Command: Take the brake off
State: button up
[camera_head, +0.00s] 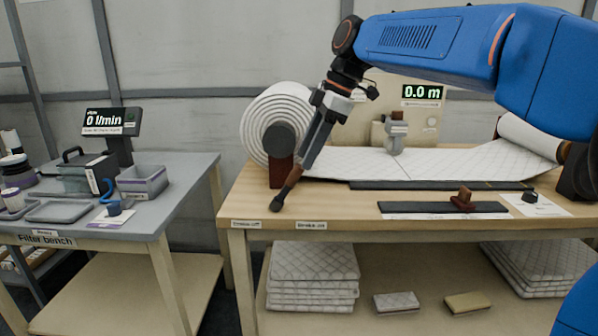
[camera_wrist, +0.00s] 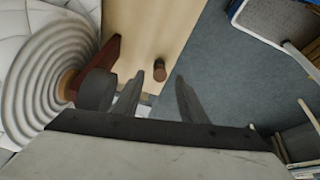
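The large quilted wadding roll (camera_head: 262,118) sits on a red-brown stand (camera_head: 281,171) at the bench's left end; the roll also shows in the wrist view (camera_wrist: 48,80). A dark lever end (camera_head: 277,206) is at the front edge below the stand, between two small brake labels, left (camera_head: 247,224) and right (camera_head: 311,225), whose wording is too small to be sure of. My gripper (camera_head: 306,165) points down at it from the upper right. In the wrist view my gripper (camera_wrist: 160,92) is open, and a brown-and-dark knob (camera_wrist: 159,68) shows just beyond and between the fingertips, apparently not clamped.
White wadding (camera_head: 415,163) runs right across the bench to a second roll (camera_head: 525,137). A display (camera_head: 422,92) reads 0.0 m. A brown block (camera_head: 464,197) stands on a dark strip at the front. The grey filter bench (camera_head: 180,168) is left, across a gap.

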aim_at(299, 171)
jog(key=shift+x, duration=2.85)
grip_shut()
